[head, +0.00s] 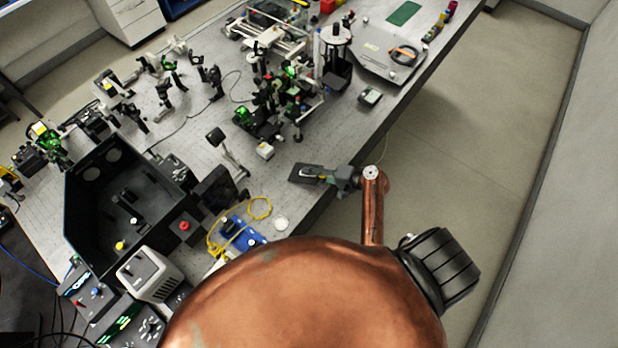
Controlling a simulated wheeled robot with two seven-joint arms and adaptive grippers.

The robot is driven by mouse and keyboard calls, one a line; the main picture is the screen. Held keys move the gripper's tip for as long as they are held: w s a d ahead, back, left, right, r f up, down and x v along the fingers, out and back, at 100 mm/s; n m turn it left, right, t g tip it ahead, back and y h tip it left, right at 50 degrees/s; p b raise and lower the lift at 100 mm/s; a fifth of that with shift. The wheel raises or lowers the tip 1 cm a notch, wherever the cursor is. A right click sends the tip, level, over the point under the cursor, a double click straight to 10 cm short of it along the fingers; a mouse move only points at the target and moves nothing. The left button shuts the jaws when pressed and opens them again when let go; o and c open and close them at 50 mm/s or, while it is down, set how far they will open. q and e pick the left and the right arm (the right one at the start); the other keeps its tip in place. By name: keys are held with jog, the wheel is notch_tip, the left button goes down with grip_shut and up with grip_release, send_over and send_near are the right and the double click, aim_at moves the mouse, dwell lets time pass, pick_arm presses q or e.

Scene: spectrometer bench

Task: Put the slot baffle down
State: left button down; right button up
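The slot baffle appears to be the dark flat plate (303,172) near the right edge of the bench in the head view. My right gripper (324,177) reaches in from the right and appears shut on the plate's right end. The fingers cover part of the plate. I cannot tell whether the plate touches the bench top or is held a little above it. My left gripper is not in view.
The optical bench (300,206) has bare surface around the plate. A white round disc (281,223), yellow cable (260,208) and black screen (216,188) lie to the lower left. Optics mounts stand above. A large open black box (125,195) stands at left.

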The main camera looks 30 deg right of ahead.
jog(key=p+v, duration=0.3)
jog(key=v, duration=0.4)
jog(key=shift+p, duration=0.3)
jog(key=shift+s+d+r, duration=0.15)
jog(key=shift+s+d, duration=0.15)
jog(key=shift+s, duration=0.1)
notch_tip(320, 180, up, 7)
jog(key=s+d+p, duration=0.1)
jog(key=s+p, duration=0.1)
jog(key=p, duration=0.5)
jog(key=shift+d, duration=0.35)
jog(key=shift+s, duration=0.15)
